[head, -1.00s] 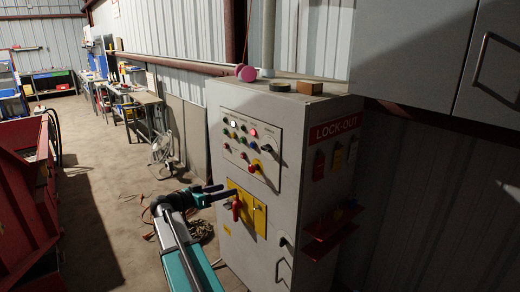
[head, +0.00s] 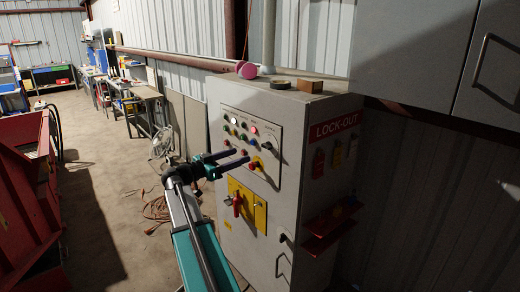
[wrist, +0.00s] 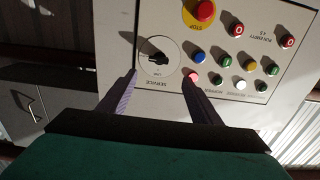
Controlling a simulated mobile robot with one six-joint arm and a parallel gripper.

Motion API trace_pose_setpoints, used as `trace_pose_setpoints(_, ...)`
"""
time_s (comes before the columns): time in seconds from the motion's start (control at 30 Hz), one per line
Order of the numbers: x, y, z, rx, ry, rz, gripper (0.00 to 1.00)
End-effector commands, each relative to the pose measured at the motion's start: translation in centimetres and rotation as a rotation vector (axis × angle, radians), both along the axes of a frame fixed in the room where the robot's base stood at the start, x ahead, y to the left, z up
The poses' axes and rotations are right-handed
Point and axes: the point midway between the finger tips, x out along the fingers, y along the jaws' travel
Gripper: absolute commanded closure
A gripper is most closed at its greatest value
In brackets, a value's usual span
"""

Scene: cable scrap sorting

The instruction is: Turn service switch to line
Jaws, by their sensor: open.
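The service switch (wrist: 158,58) is a black knob on a round white dial, seen upside down in the wrist view. The word SERVICE is printed beside the dial. I cannot tell for sure which mark the knob points at. In the head view the switch (head: 268,145) is at the right of the upper control panel (head: 276,177). My gripper (head: 241,157) is open and empty in front of that panel. In the wrist view the fingertips of my gripper (wrist: 160,75) lie to either side of the dial's lower part, apparently short of the panel.
A red stop button (wrist: 203,10) on a yellow plate and several coloured buttons (wrist: 223,62) sit close to the switch. Below are yellow plates (head: 260,214) with a red handle (head: 237,203). A red lock-out shelf (head: 332,222) juts from the cabinet's right side.

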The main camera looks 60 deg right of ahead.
Motion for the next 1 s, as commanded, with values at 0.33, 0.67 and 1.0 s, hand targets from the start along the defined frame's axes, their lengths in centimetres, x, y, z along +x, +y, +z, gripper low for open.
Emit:
trace_pose_setpoints(0.33,-1.5,-4.3,0.3,0.001,0.002,-0.003,0.42)
trace_pose_setpoints(0.67,-2.9,-8.8,0.3,0.001,0.003,-0.003,0.42)
trace_pose_setpoints(1.0,-4.1,-11.9,0.1,0.000,0.001,-0.003,0.42)
